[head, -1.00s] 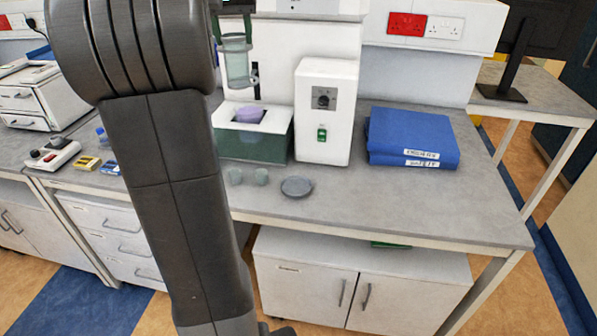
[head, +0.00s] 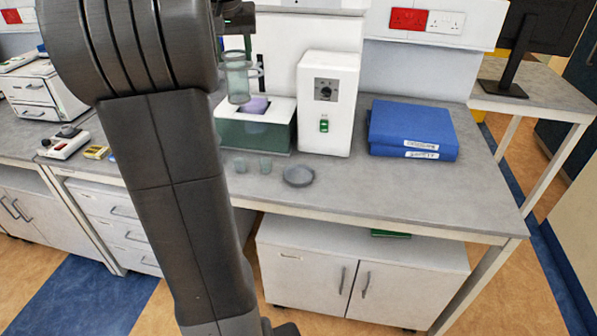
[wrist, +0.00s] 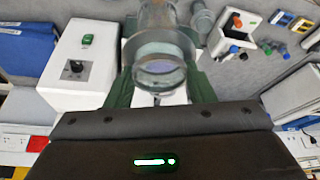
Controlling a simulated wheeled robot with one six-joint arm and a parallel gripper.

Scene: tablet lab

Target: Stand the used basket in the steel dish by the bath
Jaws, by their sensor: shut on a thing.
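The used basket is a clear grey-green cylinder (head: 237,84), held upright by my gripper (head: 237,48). My gripper is shut on its upper part, partly hidden by my arm in the head view. The basket hangs in front of and above the left part of the bath (head: 270,135), a green-walled tank with a white top and a purple patch in its opening. In the wrist view the basket (wrist: 160,72) shows as round rims below the jaws. The steel dish (head: 298,176) is a small round grey dish on the bench, right of and nearer than the bath. It looks empty.
A white control box (head: 328,105) stands right of the bath, then blue binders (head: 412,130). The bench (head: 400,190) right of the dish is clear. A red-topped switch box (head: 62,145) lies at left.

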